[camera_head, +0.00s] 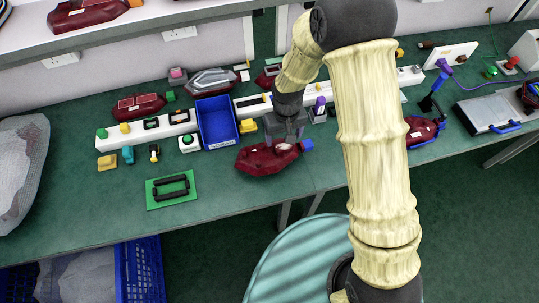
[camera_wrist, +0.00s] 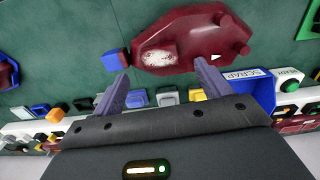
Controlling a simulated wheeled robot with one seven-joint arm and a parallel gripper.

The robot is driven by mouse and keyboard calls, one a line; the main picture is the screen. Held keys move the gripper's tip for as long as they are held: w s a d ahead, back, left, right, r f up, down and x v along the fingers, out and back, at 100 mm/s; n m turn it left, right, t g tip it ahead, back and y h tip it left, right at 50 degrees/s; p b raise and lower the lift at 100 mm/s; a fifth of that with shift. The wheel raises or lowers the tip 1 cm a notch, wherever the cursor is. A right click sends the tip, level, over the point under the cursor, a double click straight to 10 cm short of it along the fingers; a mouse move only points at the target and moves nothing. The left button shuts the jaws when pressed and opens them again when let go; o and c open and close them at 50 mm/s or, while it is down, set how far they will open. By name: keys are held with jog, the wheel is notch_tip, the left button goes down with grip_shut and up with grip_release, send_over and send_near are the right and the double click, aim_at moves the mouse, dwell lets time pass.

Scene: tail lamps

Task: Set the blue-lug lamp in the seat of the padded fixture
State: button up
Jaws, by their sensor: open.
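The blue-lug lamp (camera_head: 262,160) is a dark red, pointed housing lying on the green bench, with its blue lug (camera_head: 307,145) at the right end. It also shows in the wrist view (camera_wrist: 185,45), with a pale speckled patch and the lug (camera_wrist: 114,60) at left. My gripper (camera_head: 285,143) is over the lug-side part of the lamp. In the wrist view its two fingers (camera_wrist: 162,80) are apart with nothing between them, and the lamp lies beyond their tips. What looks like the padded fixture (camera_head: 172,189), a green plate with two black bars, is empty on the bench at left.
A blue scrap bin (camera_head: 217,122) stands just behind and left of the lamp. White rails (camera_head: 150,128) with small blocks run along the back. Another red lamp (camera_head: 425,131) with blue beside it lies at right. Bench between lamp and fixture looks clear.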

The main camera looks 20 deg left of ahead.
aim_at(283, 145)
jog(key=shift+f+p, duration=0.7)
jog(key=shift+f, duration=1.8)
jog(key=c, duration=1.6)
jog(key=shift+w+r, duration=0.1)
notch_tip(283, 145, up, 10)
jog(key=b, duration=0.1)
jog(key=shift+b, duration=0.3)
